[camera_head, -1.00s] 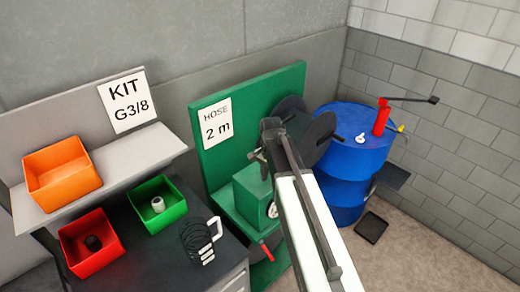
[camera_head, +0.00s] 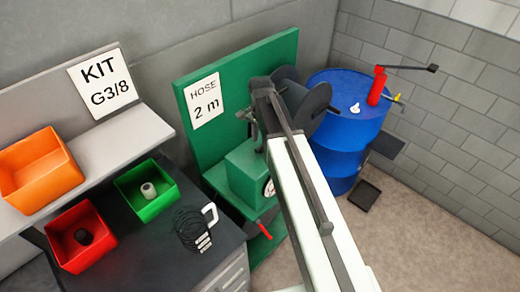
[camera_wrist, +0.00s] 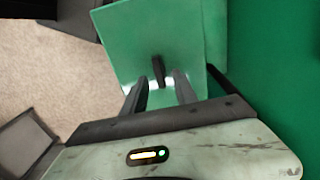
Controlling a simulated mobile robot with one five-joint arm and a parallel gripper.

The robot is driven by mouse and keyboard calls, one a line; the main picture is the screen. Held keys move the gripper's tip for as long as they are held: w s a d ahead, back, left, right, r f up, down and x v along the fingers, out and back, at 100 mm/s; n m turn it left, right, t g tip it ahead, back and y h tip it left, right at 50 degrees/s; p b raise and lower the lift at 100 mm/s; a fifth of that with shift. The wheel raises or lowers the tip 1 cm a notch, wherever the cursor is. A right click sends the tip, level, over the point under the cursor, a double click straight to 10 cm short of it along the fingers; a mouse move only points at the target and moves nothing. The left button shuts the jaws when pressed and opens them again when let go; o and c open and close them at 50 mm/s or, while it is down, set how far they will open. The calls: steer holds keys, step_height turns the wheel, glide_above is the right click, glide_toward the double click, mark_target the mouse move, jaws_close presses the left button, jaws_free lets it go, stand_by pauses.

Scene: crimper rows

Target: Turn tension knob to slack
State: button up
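The tension knob (camera_wrist: 158,70) is a small dark bar-shaped piece on a green square face, seen in the wrist view. My gripper (camera_wrist: 159,82) is open. Its two dark fingers stand apart, with the knob showing in the gap just beyond the tips. I cannot tell whether they touch it. In the head view, my gripper (camera_head: 247,122) is above the green box (camera_head: 241,180) of the hose station. The knob cannot be made out there; my arm covers part of that area.
A green back panel (camera_head: 238,85) with a hose sign and a dark reel (camera_head: 312,108) stand close to my arm. A blue drum (camera_head: 345,125) is at right. Orange (camera_head: 40,172), red (camera_head: 80,235) and green (camera_head: 148,190) bins and a coiled hose (camera_head: 190,232) are at left.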

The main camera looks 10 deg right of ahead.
mark_target(260, 148)
step_height(260, 148, down, 3)
steer(key=shift+r+b, duration=0.15)
steer(key=shift+b, duration=0.55)
steer(key=shift+r, duration=0.1)
jaws_close()
